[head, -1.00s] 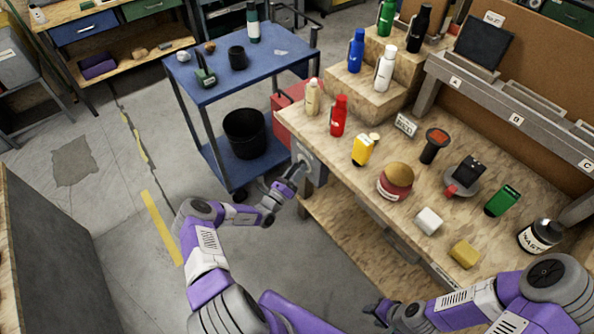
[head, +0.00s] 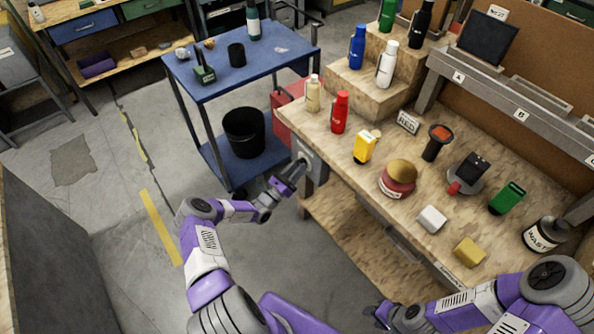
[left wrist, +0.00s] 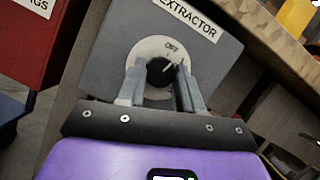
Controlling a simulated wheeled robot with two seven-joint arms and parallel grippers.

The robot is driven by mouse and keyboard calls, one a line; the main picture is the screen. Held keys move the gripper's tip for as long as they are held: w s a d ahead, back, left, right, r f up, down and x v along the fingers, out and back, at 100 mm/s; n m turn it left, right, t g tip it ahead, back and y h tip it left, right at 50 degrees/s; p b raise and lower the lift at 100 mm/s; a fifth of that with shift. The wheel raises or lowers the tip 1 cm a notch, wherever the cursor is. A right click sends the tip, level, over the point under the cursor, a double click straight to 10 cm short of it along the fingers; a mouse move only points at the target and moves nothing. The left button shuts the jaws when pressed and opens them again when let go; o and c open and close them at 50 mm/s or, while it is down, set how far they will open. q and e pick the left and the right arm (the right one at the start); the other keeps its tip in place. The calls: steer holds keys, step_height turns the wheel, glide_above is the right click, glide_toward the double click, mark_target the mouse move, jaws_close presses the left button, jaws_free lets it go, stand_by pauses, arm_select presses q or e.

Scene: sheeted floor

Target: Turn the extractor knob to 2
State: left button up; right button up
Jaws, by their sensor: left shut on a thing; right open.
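The black extractor knob (left wrist: 160,71) sits on a white round dial (left wrist: 146,50) marked OFF at its top, on a grey box (left wrist: 105,45) labelled EXTRACTOR. A white mark on the knob points to the upper right of the picture. Other dial marks are hidden or too small to read. My left gripper (left wrist: 158,75) is shut on the knob, one finger on each side. In the head view, my left gripper (head: 297,170) is at the grey box (head: 312,160) on the bench's left end, and hides the knob. My right gripper (head: 380,313) is open and empty beside the bench's front edge.
The wooden bench (head: 300,125) carries bottles, a red-and-tan round object (head: 399,178), a yellow block (head: 469,251) and other items. A blue cart (head: 215,90) with a black bin (head: 244,133) stands left of it. The floor before the bench is open.

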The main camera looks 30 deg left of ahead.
arm_select(q)
steer(key=shift+w+a+f+m+g+h+b, duration=0.15)
steer(key=shift+m+g+h+b, duration=0.9)
steer(key=shift+m, duration=1.8)
steer(key=shift+s+a+r+m+g+h+b, duration=0.1)
steer(key=shift+m+g+h+b, duration=0.5)
steer(key=shift+m+h, duration=1.55)
steer(key=shift+w+a+f+m+g+h+b, duration=0.15)
steer(key=shift+m+g+h+b, duration=0.65)
steer(key=shift+m, duration=2.8)
steer(key=shift+s+r, duration=0.1)
steer(key=shift+r, duration=0.05)
steer(key=o, duration=1)
steer(key=shift+o, duration=0.2)
steer(key=v, duration=0.7)
steer(key=shift+s+a+p, duration=0.15)
steer(key=shift+s+p, duration=0.1)
steer(key=shift+p, duration=0.1)
